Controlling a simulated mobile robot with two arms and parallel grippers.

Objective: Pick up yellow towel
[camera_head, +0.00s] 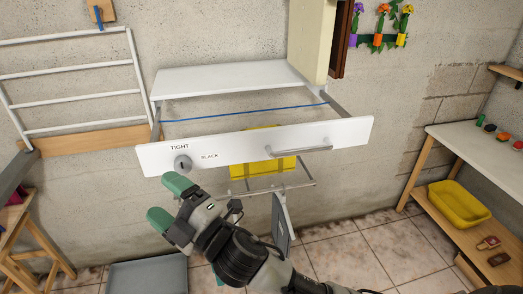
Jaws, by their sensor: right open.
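A yellow towel (258,169) hangs behind the white front panel (236,148) of a wall-mounted frame. Its lower part shows below the panel and a little of its top shows above; the panel and its handle hide the middle. A blue line (240,111) runs across the frame above the towel. My right gripper (168,201) has green fingertips spread apart. It is open and empty, below the left part of the panel and left of the towel, apart from it in the picture. My left gripper is not in view.
The panel carries a knob (182,163) between "TIGHT" and "SLACK", and a bar handle (299,150). A thin rail (300,185) sits below it. A white rack (75,95) is at left. A yellow tub (459,205) stands on the right bench's lower shelf. Tiled floor is partly clear.

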